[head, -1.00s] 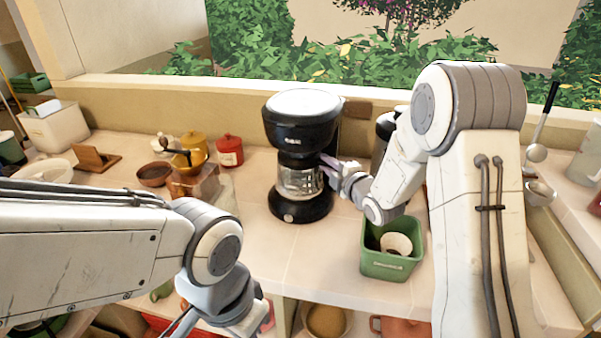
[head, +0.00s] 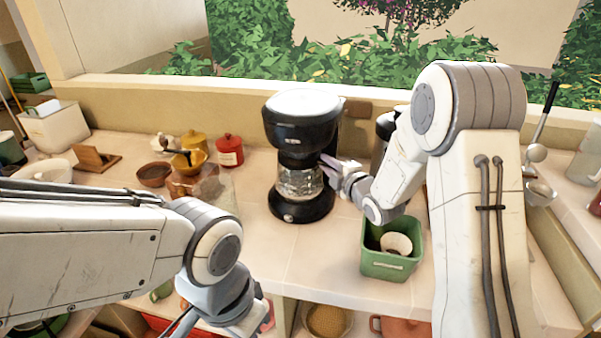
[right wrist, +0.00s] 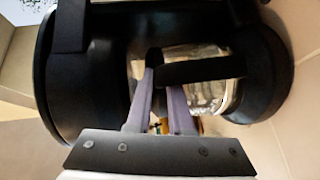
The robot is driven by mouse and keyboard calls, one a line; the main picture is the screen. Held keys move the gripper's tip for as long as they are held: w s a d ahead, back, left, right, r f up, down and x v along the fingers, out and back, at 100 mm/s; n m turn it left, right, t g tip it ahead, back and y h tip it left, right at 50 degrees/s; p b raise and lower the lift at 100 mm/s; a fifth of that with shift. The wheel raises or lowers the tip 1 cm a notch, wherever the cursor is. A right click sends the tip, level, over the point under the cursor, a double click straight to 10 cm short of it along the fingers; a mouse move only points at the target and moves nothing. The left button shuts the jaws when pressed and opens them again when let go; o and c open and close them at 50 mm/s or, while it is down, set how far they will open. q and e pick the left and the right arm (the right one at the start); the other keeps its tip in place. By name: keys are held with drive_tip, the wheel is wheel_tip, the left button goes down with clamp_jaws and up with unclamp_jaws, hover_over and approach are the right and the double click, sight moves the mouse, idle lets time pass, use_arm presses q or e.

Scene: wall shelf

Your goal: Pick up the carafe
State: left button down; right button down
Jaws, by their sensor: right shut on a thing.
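The glass carafe (head: 300,184) sits upright in the black coffee maker (head: 301,128), between its base and its upper housing. My right gripper (head: 329,166) reaches in from the right and is at the carafe's handle side. In the right wrist view, its two purple-grey fingers (right wrist: 163,85) are shut on the carafe's black handle (right wrist: 205,70); the exact contact is partly hidden. The glass of the carafe (right wrist: 208,95) shows behind the handle. My left gripper (head: 246,318) is low at the front, away from the carafe, and its fingers are not clear.
A green bin (head: 390,262) stands on the counter below my right forearm. A red canister (head: 230,150), a yellow canister (head: 193,143) and a brown bowl (head: 154,174) stand left of the coffee maker. The counter in front of it is clear.

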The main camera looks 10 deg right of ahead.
drive_tip(key=shift+r, duration=0.15)
drive_tip(key=shift+r, duration=0.2)
drive_tip(key=s+a+b, duration=0.3)
drive_tip(key=s+b, duration=0.4)
drive_tip(key=s, duration=0.1)
drive_tip(key=s+a+r+b, duration=0.1)
drive_tip(key=s+a+b, duration=0.3)
drive_tip(key=s+b, duration=0.4)
drive_tip(key=shift+a+r, duration=0.15)
idle(1.1)
drive_tip(key=shift+s, duration=0.2)
idle(1.9)
